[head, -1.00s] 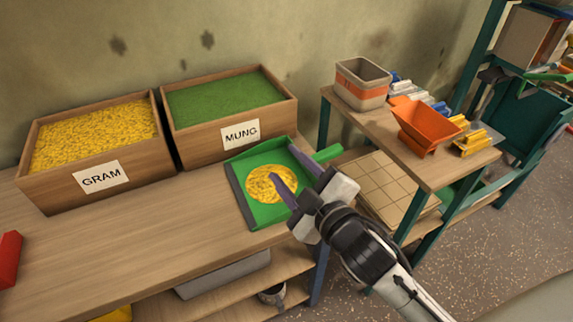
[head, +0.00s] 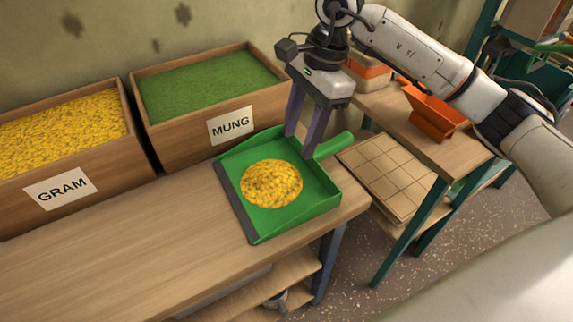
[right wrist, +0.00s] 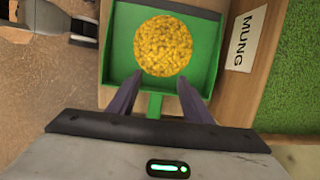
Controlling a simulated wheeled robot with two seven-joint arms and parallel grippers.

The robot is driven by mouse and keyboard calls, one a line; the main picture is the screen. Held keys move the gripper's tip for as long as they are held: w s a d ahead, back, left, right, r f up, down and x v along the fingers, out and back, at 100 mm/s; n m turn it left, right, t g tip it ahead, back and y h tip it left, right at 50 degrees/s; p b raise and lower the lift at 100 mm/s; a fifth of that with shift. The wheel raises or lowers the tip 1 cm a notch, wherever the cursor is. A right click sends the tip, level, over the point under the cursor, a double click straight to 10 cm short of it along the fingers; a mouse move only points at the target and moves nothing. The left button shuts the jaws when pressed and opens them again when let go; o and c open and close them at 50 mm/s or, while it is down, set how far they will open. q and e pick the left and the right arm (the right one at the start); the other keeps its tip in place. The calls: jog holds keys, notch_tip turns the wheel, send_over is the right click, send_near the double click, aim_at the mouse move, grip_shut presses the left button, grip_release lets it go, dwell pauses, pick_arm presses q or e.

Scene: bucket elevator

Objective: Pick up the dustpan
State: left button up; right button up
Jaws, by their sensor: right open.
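The green dustpan (head: 268,222) lies on the wooden table with a round heap of yellow grain (head: 271,184) in it. Its green handle (head: 334,145) points to the back right, out past the table's edge. My right gripper (head: 301,150) is open and points down over the handle end of the pan. In the right wrist view the dustpan (right wrist: 118,60) is ahead of the fingers, and its handle (right wrist: 155,104) runs between the two purple fingers (right wrist: 158,100). I cannot tell whether the fingers touch it.
Wooden crates labelled GRAM (head: 112,155) and MUNG (head: 190,135) stand behind and left of the dustpan. To the right is a lower-shelved bench (head: 455,160) with an orange scoop-like hopper (head: 432,113) and a bin (head: 368,72). The table front (head: 120,240) is clear.

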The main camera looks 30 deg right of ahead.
aim_at(323, 148)
jog(key=d, duration=0.2)
jog(key=d+r+h, duration=0.1)
jog(key=d, duration=0.1)
jog(key=d+h, duration=0.1)
jog(key=d, duration=0.1)
jog(key=shift+w+d+r, duration=0.1)
jog(key=shift+w+r, duration=0.1)
jog(key=shift+w, duration=0.15)
jog(key=shift+h, duration=0.3)
jog(key=f, duration=0.4)
jog(key=shift+s+d, duration=0.1)
jog(key=shift+d, duration=0.25)
jog(key=f, duration=0.5)
jog(key=shift+a, duration=0.4)
jog(key=shift+f, duration=0.45)
grip_shut()
pick_arm(q)
jog(key=shift+w+a, duration=0.1)
jog(key=shift+w, duration=0.25)
pick_arm(e)
jog(key=shift+w+r, duration=0.15)
jog(key=shift+w, duration=0.05)
